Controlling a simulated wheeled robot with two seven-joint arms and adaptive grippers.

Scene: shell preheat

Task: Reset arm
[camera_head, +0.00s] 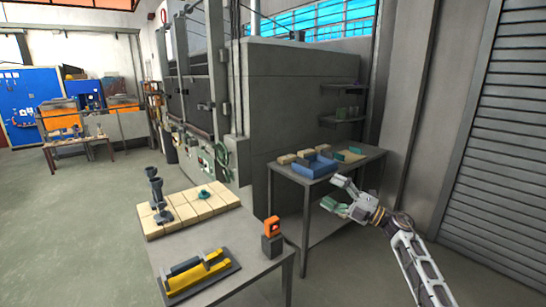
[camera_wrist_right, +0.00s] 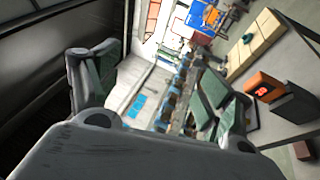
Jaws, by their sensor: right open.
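My right gripper (camera_head: 333,192) reaches in from the lower right of the head view, in front of the back table. Its two fingers are apart, with a greenish pad showing on the lower one, and nothing is between them. In the right wrist view the open gripper (camera_wrist_right: 150,78) frames only distant background between its fingers. The gripper appears clear of the tables, held in the air. My left gripper does not show in either view.
The front table carries a pale tiled slab (camera_head: 195,207) with dark cup-like parts, a yellow-and-grey tool (camera_head: 197,273) and an orange-topped device (camera_head: 272,228). The back table holds a blue tray (camera_head: 312,167) and small blocks. A large grey furnace (camera_head: 290,100) stands behind. Open floor lies left.

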